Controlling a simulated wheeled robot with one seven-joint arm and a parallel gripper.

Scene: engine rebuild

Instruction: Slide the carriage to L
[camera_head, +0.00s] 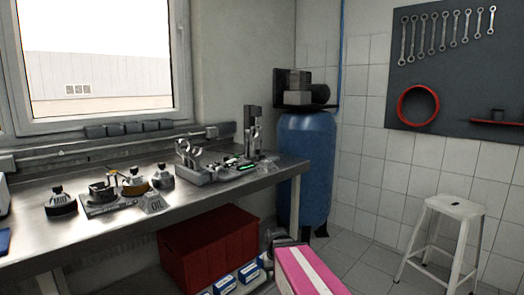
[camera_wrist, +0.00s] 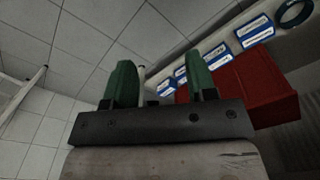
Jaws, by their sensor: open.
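The steel workbench (camera_head: 120,230) runs along the window wall. On it is a grey fixture (camera_head: 200,176) with upright ring-like holders, a taller grey post (camera_head: 252,130) behind and small green parts. A rail (camera_head: 90,148) runs along the back of the bench, with a small block (camera_head: 212,131) at its right. I cannot tell which part is the carriage, and no L mark is readable. My gripper (camera_wrist: 160,82) shows in the wrist view with two green fingertips apart and nothing between them. It points toward floor tiles, away from the bench top.
Several dark-capped parts (camera_head: 61,203) stand on the bench's left half. Below are a red box (camera_head: 208,248) and blue-and-white boxes (camera_head: 248,272). A blue tank (camera_head: 305,165) stands past the bench's right end. A white stool (camera_head: 452,212) is at right, with open floor before it.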

